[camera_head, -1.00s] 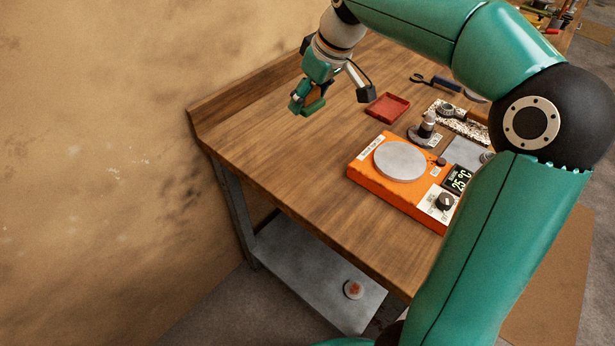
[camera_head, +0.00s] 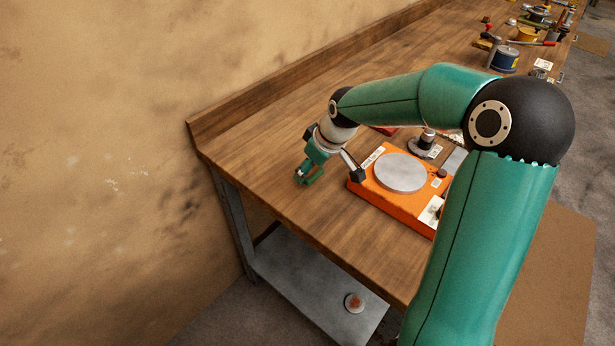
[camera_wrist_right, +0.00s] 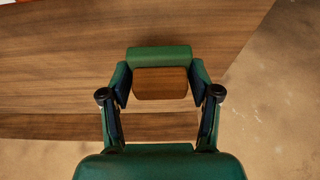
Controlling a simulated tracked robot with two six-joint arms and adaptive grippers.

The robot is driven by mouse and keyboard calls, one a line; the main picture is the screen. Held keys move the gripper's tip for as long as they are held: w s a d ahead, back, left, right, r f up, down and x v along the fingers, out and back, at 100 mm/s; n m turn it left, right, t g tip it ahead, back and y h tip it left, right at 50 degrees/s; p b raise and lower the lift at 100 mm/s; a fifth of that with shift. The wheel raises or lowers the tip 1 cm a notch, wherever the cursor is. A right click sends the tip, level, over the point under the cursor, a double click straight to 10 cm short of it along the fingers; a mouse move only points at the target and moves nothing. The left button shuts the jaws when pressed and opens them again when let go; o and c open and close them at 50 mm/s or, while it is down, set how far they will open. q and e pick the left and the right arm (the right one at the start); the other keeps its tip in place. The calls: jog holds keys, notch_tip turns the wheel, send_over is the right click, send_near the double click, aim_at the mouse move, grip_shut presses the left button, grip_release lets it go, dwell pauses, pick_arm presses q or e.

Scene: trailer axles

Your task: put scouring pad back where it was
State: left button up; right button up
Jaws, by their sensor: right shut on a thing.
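My right gripper (camera_head: 309,175) reaches in from the right and points down over the left end of the wooden workbench (camera_head: 255,175), just left of the orange hotplate. It is shut on the scouring pad (camera_wrist_right: 160,82), a small block with a green part and a brown part. In the right wrist view the pad sits between the two fingers of the gripper (camera_wrist_right: 160,88). In the head view the pad is small and partly hidden by the fingers. I cannot tell whether it touches the bench top. My left gripper is not in view.
The orange hotplate (camera_head: 362,188) with a round grey plate stands close to the right of the gripper. A red tray (camera_head: 383,130) is mostly hidden behind my arm. A small round object (camera_head: 354,302) lies on the grey lower shelf (camera_head: 300,275). The bench's left end is clear.

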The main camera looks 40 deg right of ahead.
jog(key=shift+f, duration=1.45)
jog(key=o, duration=1.1)
jog(key=shift+r, duration=0.1)
jog(key=v, duration=1.2)
